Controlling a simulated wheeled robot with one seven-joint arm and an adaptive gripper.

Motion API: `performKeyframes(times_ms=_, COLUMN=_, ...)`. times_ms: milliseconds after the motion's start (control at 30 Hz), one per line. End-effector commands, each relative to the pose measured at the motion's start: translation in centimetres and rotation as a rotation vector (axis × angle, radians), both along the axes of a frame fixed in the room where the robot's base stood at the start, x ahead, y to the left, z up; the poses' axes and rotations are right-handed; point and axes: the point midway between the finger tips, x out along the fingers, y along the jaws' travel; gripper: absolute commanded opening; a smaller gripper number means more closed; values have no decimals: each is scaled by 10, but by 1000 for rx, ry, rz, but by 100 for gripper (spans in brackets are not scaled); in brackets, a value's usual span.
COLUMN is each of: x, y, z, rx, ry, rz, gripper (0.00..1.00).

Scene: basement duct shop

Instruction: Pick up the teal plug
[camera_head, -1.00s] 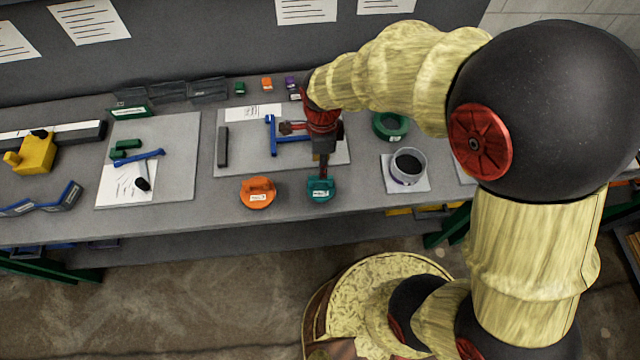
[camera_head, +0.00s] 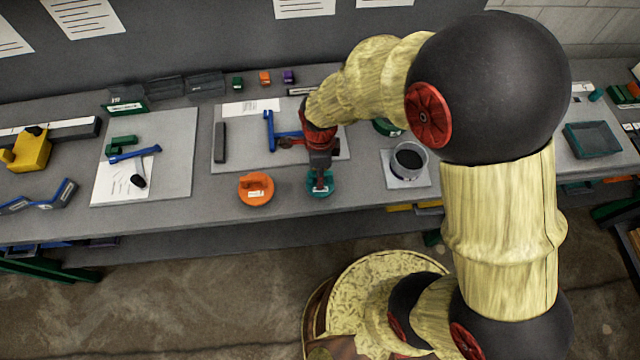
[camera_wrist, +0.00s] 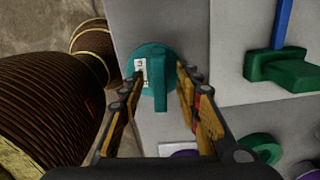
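The teal plug (camera_head: 320,184) sits near the front edge of the workbench. In the wrist view the teal plug (camera_wrist: 152,62) is a round disc with a raised grip bar and a white label. My gripper (camera_head: 319,185) is directly over it, partly covering it in the head view. In the wrist view my gripper (camera_wrist: 158,82) is open, with one finger on each side of the plug's raised bar. Gaps show between the fingers and the bar, and I cannot tell how close the fingertips are to the disc.
An orange plug (camera_head: 256,189) lies to the left. A grey cup (camera_head: 408,160) on a pale square stands to the right. Behind are a board (camera_head: 240,160) with a blue tool (camera_head: 270,130) and a green ring (camera_head: 384,127). A teal tray (camera_head: 592,140) is far right.

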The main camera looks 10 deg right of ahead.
Motion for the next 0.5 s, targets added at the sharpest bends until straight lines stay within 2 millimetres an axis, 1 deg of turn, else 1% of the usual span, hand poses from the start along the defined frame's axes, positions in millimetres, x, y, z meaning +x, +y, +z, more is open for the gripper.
performKeyframes(times_ms=67, x=0, y=0, z=1, rx=0, ry=0, rz=0, gripper=33)
performKeyframes(times_ms=500, x=0, y=0, z=1, rx=0, ry=1, rz=0, gripper=8)
